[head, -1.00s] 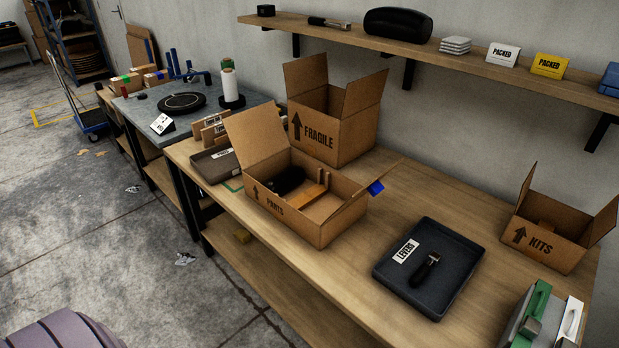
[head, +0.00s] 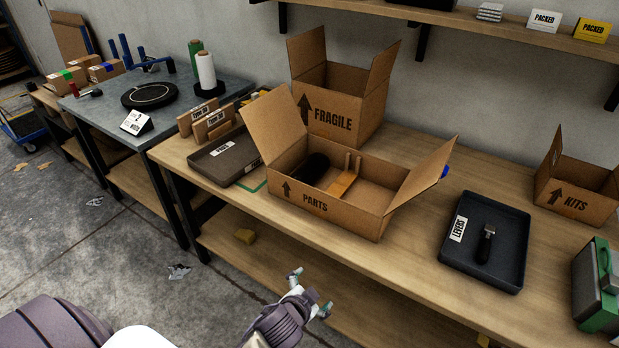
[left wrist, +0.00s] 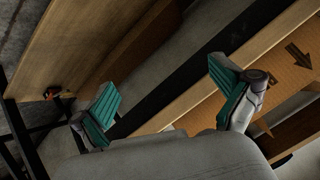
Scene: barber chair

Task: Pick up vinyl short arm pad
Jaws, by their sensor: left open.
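In the head view, a dark rounded pad (head: 311,168) lies inside the open cardboard box marked PARTS (head: 318,204), beside a tan wooden bracket (head: 344,181). I cannot tell if this pad is vinyl or the short one. A shallow dark tray with a white label, apparently PADS (head: 238,170), stands left of the box; its contents are not clear. My left gripper (head: 310,291) is open and empty, in front of the bench and below the PARTS box. In the left wrist view its green-padded fingers (left wrist: 166,88) are spread, with nothing between them. My right gripper is not in view.
The LEVERS tray (head: 507,272) with a dark lever, the KITS box (head: 569,209) and a green case (head: 602,285) stand to the right. The FRAGILE box (head: 347,112) is behind PARTS. A lower shelf (head: 290,262) runs under the bench (head: 420,262).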

